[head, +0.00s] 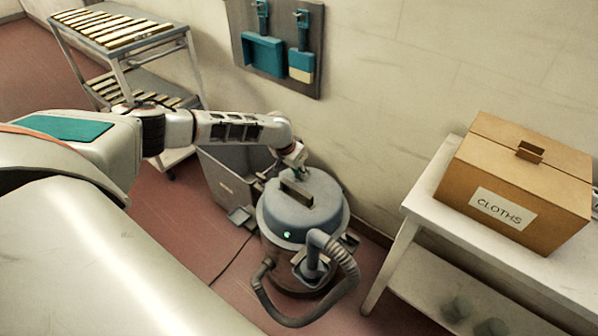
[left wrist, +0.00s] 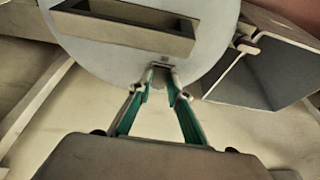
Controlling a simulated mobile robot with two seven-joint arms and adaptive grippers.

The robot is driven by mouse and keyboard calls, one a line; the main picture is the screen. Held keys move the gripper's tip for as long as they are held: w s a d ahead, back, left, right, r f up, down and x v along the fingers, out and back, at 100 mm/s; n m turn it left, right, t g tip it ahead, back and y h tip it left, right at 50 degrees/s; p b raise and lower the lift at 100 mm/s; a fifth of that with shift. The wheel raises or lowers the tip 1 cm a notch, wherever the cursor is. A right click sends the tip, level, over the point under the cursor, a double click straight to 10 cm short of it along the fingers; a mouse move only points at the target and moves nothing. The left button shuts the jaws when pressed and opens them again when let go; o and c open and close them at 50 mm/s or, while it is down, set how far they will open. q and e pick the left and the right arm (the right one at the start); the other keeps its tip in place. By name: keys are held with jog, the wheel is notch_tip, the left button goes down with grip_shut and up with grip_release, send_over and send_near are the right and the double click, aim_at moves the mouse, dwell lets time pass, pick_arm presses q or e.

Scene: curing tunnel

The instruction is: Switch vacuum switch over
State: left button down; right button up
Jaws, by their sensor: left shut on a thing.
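The vacuum (head: 325,200) is a round grey canister with a domed lid, a raised handle (head: 296,194) and a small green light (head: 288,234) near the lid's front edge. My left gripper (head: 304,174) reaches the far side of the lid from the left. In the left wrist view my left gripper (left wrist: 161,76) has its two green fingers drawn together at the lid's edge. They are shut on the small dark vacuum switch (left wrist: 161,65), which is mostly hidden between the fingertips; its position cannot be told. My right gripper is not in view.
A grey bin (head: 226,180) stands left of the vacuum, and a hose (head: 345,290) curves in front. A white bench (head: 420,205) with a cloths box (head: 520,185) is at right. A trolley (head: 120,60) stands back left; a tool board (head: 277,75) hangs on the wall.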

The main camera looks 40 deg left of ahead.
pick_arm(q)
jog(key=shift+w+a+r+p, duration=0.1)
jog(key=shift+w+r+p, duration=0.55)
jog(key=shift+r, duration=0.2)
jog(key=shift+w+p, duration=0.2)
jog(key=shift+p, duration=0.1)
jog(key=shift+w+a+g+p, duration=0.25)
jog(key=shift+g+p, duration=0.3)
jog(key=shift+g, duration=0.25)
jog(key=c, duration=2.5)
grip_release()
jog(key=shift+a+f, duration=0.1)
jog(key=o, duration=0.6)
jog(key=shift+s+f, duration=0.15)
jog(key=shift+s+r, duration=0.1)
jog(key=shift+r, duration=0.15)
jog(key=v, duration=1.1)
jog(key=shift+d+r, duration=0.2)
jog(key=shift+d, duration=0.15)
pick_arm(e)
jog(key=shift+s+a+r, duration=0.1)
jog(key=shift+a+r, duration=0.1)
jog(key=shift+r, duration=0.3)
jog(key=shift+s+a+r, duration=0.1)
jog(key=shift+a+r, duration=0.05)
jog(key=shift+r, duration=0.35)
